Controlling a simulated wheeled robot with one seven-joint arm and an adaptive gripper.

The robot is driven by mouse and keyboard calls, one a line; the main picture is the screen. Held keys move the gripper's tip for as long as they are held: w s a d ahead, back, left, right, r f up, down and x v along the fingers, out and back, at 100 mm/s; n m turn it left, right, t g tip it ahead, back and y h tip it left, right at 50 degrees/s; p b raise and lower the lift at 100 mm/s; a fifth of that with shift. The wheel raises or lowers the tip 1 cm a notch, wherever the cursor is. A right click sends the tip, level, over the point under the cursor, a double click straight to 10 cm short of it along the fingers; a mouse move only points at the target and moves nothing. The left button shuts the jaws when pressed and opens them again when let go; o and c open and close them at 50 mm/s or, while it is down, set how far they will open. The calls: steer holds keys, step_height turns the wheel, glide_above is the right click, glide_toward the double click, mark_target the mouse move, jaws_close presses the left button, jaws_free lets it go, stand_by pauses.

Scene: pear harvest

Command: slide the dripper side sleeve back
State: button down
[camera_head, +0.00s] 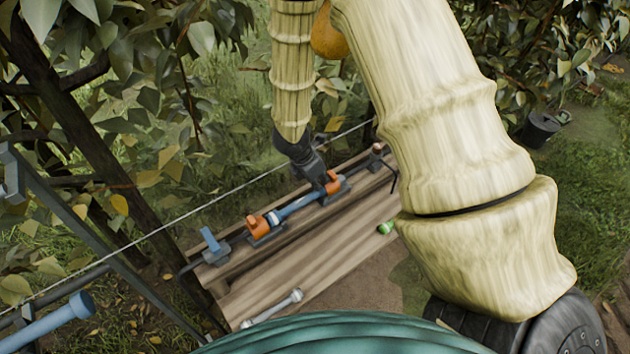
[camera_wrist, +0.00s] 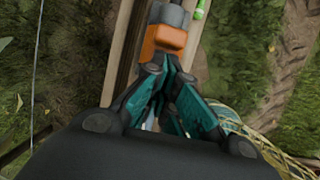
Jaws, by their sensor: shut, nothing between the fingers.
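A blue connector (camera_head: 298,207) lies along a wooden bench, with an orange sleeve at each end. The left orange sleeve (camera_head: 258,226) has a pale ring beside it; the right orange sleeve (camera_head: 333,184) is by my gripper. My gripper (camera_head: 320,180) reaches down over the right end of the connector and is shut with nothing held. In the wrist view an orange sleeve (camera_wrist: 164,39) with a grey part beyond it lies just ahead of my fingertips (camera_wrist: 165,75). Whether they touch it I cannot tell. I cannot tell which sleeve is the dripper side one.
A blue-handled valve (camera_head: 211,242) sits at the bench's left end. A pale double-ended tool (camera_head: 272,309) and a green item (camera_head: 385,227) lie on the lower plank (camera_head: 310,255). A taut wire (camera_head: 215,193) runs behind the bench. Foliage surrounds it; a dark bucket (camera_head: 540,129) stands far right.

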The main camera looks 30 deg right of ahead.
mark_target(332, 174)
steer(key=shift+d, duration=0.1)
steer(key=shift+w+d, duration=0.2)
steer(key=shift+d, duration=2)
steer(key=a, duration=0.4)
steer(key=shift+s+a+r, duration=0.15)
steer(key=shift+a+r, duration=0.15)
steer(key=shift+r, duration=0.05)
steer(key=v, duration=0.9)
